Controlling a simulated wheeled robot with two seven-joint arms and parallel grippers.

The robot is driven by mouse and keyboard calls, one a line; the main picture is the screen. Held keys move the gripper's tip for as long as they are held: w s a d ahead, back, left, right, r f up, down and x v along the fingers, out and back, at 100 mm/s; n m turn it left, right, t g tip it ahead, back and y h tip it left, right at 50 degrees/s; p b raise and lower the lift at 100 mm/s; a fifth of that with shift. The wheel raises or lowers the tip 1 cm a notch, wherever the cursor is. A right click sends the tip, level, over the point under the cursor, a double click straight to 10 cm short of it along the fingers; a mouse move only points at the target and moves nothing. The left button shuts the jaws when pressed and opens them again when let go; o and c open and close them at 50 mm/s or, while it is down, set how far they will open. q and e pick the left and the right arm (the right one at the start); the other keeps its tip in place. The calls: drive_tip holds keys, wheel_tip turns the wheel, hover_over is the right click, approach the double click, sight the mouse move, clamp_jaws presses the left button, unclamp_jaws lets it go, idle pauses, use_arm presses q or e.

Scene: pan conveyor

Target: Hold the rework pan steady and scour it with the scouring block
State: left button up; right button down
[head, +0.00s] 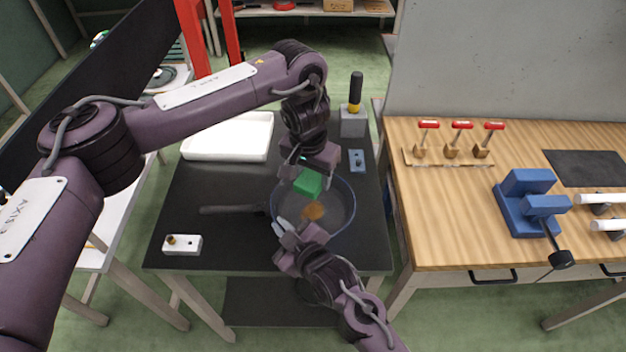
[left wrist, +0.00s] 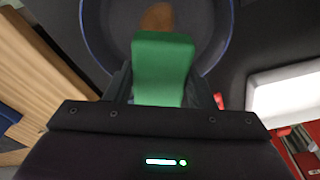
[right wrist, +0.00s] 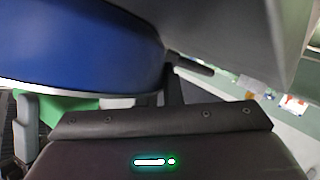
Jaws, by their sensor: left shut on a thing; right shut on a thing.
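The rework pan (head: 350,212) is round with a blue rim and a grey inside, and lies on the dark table with its handle (head: 230,209) pointing left. A brown-orange stain (head: 313,212) marks its floor, also seen in the left wrist view (left wrist: 157,17). My left gripper (head: 310,172) is shut on the green scouring block (head: 307,183), over the far part of the pan. In the left wrist view the block (left wrist: 163,65) overlaps the pan; contact with its floor cannot be told. My right gripper (head: 284,229) is shut on the pan's near-left rim; the pan's blue side (right wrist: 80,45) fills the right wrist view's upper left.
A white tray (head: 228,150) lies at the table's back left. A grey holder (head: 353,123) with a black-and-yellow handle and a small blue-grey block (head: 357,161) stand behind the pan. A white block (head: 182,245) sits front left. A wooden bench (head: 440,200) with a blue vise (head: 527,203) stands right.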

sight(313, 204)
use_arm(q)
drive_tip(key=shift+w+f, duration=0.2)
drive_tip(key=shift+f, duration=0.4)
use_arm(e)
drive_tip(key=shift+f, duration=0.2)
use_arm(q)
drive_tip(key=shift+a+f, duration=0.1)
drive_tip(key=shift+f, duration=3.65)
drive_tip(key=shift+s+f, duration=0.1)
drive_tip(key=shift+s, duration=1.7)
use_arm(e)
drive_tip(key=shift+s, duration=0.1)
use_arm(q)
drive_tip(key=shift+w, duration=1.85)
drive_tip(key=shift+s+r, duration=0.1)
drive_tip(key=shift+r, duration=3.95)
drive_tip(key=shift+f, duration=0.1)
